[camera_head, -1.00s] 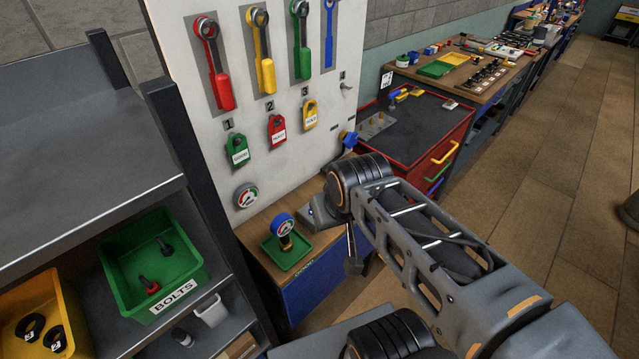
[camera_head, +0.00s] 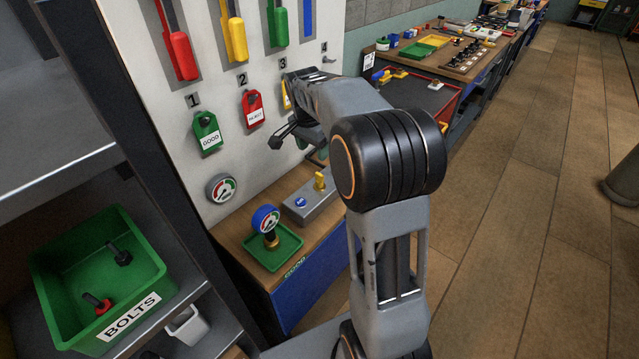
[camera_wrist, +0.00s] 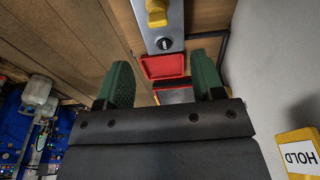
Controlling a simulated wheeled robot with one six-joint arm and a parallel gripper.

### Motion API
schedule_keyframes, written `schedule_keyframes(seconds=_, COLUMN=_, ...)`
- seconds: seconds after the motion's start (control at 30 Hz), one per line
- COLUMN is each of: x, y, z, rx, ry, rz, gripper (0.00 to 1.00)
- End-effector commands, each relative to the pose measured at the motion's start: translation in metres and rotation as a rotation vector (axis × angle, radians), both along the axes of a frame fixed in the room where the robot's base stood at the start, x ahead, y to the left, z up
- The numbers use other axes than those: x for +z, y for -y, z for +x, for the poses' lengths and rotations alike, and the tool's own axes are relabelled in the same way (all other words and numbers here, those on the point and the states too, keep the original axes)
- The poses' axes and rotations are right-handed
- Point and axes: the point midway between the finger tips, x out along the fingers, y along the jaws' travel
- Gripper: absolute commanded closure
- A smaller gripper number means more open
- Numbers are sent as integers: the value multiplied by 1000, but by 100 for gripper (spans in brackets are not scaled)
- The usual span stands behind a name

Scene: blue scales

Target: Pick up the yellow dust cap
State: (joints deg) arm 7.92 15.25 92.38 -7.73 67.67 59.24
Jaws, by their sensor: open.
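A yellow upright piece (camera_head: 319,182) stands on a grey metal block (camera_head: 318,208) on the wooden bench. It may be the dust cap, but I cannot tell for sure. In the wrist view the yellow piece (camera_wrist: 156,12) shows at the top edge, partly cut off, on the grey block (camera_wrist: 160,36). In the head view my gripper (camera_head: 284,132) is in front of the tag board, above the bench, and partly hidden by my arm.
The tag board (camera_head: 190,150) rises close behind; its yellow HOLD tag (camera_wrist: 299,155) is near my gripper. A green tray (camera_head: 276,252) with a gauge (camera_head: 266,219) stands left of the block. A red tray (camera_wrist: 162,67) shows beyond my fingers. A green bolt bin (camera_head: 60,300) is at lower left.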

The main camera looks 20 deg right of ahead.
Motion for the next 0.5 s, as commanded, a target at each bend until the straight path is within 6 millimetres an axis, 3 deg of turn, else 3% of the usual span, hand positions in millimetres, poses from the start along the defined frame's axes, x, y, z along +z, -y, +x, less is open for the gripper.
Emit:
schedule_keyframes(seconds=0.3, x=-56, y=10, z=4, rx=-13, ry=-6, rz=1, gripper=38)
schedule_keyframes(seconds=0.5, x=-75, y=12, z=5, rx=-12, ry=-3, rz=0, gripper=38)
